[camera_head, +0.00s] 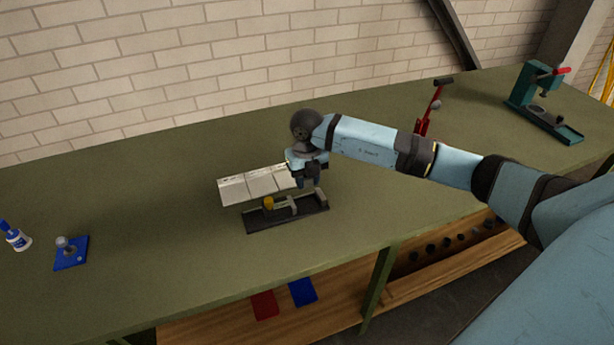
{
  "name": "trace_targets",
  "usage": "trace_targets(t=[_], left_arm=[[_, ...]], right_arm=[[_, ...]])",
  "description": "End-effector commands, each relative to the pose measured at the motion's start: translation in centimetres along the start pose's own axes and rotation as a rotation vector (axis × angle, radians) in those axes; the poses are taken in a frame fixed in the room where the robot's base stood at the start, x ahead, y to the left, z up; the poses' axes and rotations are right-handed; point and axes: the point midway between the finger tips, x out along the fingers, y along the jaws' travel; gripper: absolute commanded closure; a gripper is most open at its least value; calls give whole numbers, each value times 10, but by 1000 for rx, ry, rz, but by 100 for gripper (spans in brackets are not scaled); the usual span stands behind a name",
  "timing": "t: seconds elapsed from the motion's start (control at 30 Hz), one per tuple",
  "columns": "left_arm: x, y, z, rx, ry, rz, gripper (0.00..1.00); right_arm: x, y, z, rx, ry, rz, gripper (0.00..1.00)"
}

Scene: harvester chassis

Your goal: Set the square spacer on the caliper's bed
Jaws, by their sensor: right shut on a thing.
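The caliper (262,222) is a long dark tray-like bed on the green bench, just in front of a row of pale plates. My right gripper (309,184) points down above the right part of the bed. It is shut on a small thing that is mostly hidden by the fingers. I cannot make out the square spacer for certain. My left gripper is out of view.
Pale plates (234,190) lie just behind the caliper. A blue pad with a knob (71,254) and a white-blue bottle (15,237) stand far left. A red lever tool (430,110) and a green press (525,85) stand at the back right. The bench between is clear.

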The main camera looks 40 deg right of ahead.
Motion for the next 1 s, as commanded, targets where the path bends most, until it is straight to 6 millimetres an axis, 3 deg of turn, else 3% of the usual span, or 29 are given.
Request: trace_targets(t=[0.27, 0.7, 1.0], left_arm=[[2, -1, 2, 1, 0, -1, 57], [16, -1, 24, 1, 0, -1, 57], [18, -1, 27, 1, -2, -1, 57]], right_arm=[[1, 0, 0, 0, -1, 0, 92], [38, 0, 0, 0, 1, -1, 92], [44, 0, 0, 0, 0, 0, 92]])
